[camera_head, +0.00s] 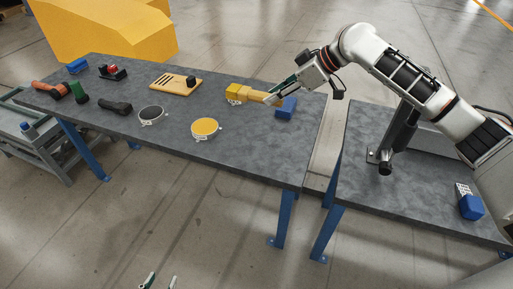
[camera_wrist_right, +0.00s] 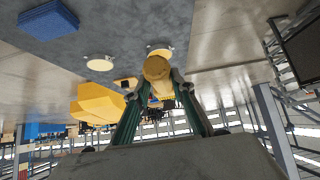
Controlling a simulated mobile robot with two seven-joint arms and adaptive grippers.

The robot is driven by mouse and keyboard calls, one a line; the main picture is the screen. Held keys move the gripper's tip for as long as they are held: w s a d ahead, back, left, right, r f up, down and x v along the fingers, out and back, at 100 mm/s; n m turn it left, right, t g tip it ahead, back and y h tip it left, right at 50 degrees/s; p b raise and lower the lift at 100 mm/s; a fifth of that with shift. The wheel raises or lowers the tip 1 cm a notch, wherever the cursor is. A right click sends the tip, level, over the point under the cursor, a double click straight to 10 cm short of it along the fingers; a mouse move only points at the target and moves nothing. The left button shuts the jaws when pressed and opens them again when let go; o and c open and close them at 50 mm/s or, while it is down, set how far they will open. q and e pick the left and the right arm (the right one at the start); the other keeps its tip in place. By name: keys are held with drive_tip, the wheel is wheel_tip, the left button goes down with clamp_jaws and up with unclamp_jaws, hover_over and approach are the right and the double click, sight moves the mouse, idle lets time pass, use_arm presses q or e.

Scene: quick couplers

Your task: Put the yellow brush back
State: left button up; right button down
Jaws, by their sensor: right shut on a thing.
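The yellow brush (camera_head: 255,95) is held above the far right part of the long grey table, with its blocky yellow head pointing left. My right gripper (camera_head: 274,98) is shut on the end of its handle. In the right wrist view, the round yellow handle end (camera_wrist_right: 157,70) sits between the green fingers (camera_wrist_right: 153,92). Whether the brush head touches the table or something beneath it cannot be told. My left gripper (camera_head: 160,282) shows only its fingertips at the bottom edge, apart and empty.
A blue block (camera_head: 286,108) lies right of the brush. A wooden board (camera_head: 175,84) and several tools lie farther left. A gap separates the right-hand table (camera_head: 420,200).

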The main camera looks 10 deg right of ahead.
wheel_tip(320, 180, down, 15)
drive_tip(key=shift+f+b, duration=0.2)
drive_tip(key=shift+b, duration=0.7)
drive_tip(key=shift+f, duration=2.05)
drive_tip(key=c, duration=1.7)
unclamp_jaws()
drive_tip(key=shift+f, duration=0.15)
